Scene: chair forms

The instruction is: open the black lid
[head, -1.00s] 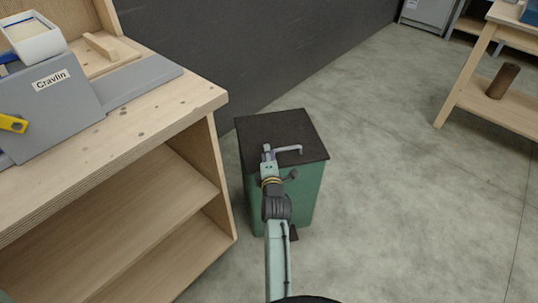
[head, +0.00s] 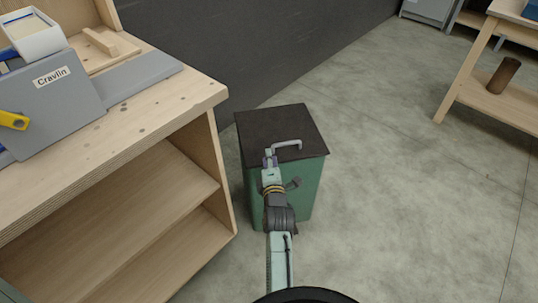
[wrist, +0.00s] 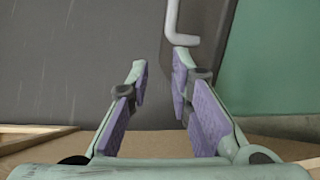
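The black lid (head: 265,125) lies flat and closed on a green bin (head: 300,190). A light grey bent handle (head: 288,144) stands on the lid near its front edge. My gripper (head: 270,158) is at the lid's front edge, just left of and below the handle in the head view. In the wrist view, my gripper (wrist: 158,75) is open, with two purple-padded fingers apart and nothing between them. The handle (wrist: 176,25) shows beyond the right fingertip; I cannot tell whether they touch. The lid (wrist: 75,65) fills the left side.
A wooden workbench (head: 150,118) with open shelves stands close on the left. A dark wall (head: 230,45) runs behind the bin. A wooden table (head: 470,70) with a brown cylinder (head: 503,76) is at the upper right. The floor (head: 410,180) right of the bin is clear.

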